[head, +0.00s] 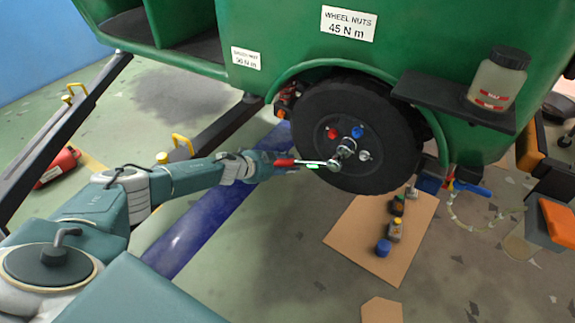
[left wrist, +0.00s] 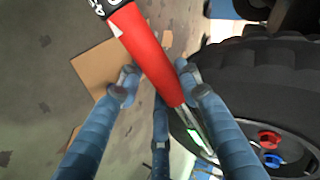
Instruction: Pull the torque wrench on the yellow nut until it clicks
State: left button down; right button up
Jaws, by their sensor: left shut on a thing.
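The torque wrench (head: 310,163) has a red handle and a small lit green display. Its head end is at the hub area of the black wheel (head: 310,115) on the green rickshaw. My left gripper (head: 288,167) is shut on the wrench's handle, which also lies between the fingers in the left wrist view (left wrist: 157,72). A red nut (head: 332,134), a blue nut (head: 357,132) and a pale grey nut (head: 364,155) show on the wheel. I do not see the yellow nut; the wrench head may cover it. My right gripper is not in view.
A cardboard sheet (head: 345,235) with small bottles lies below the wheel. A dark shelf (head: 440,97) carrying a capped jar (head: 498,78) juts out at the right. A blue floor stripe (head: 210,225) runs under my left arm.

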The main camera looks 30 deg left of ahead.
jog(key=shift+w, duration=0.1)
pick_arm(q)
jog(key=shift+w, duration=0.1)
jog(key=shift+r, duration=0.1)
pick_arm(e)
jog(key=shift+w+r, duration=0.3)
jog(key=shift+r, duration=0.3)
pick_arm(q)
jog(key=shift+s+a+r, duration=0.1)
jog(key=shift+s, duration=0.1)
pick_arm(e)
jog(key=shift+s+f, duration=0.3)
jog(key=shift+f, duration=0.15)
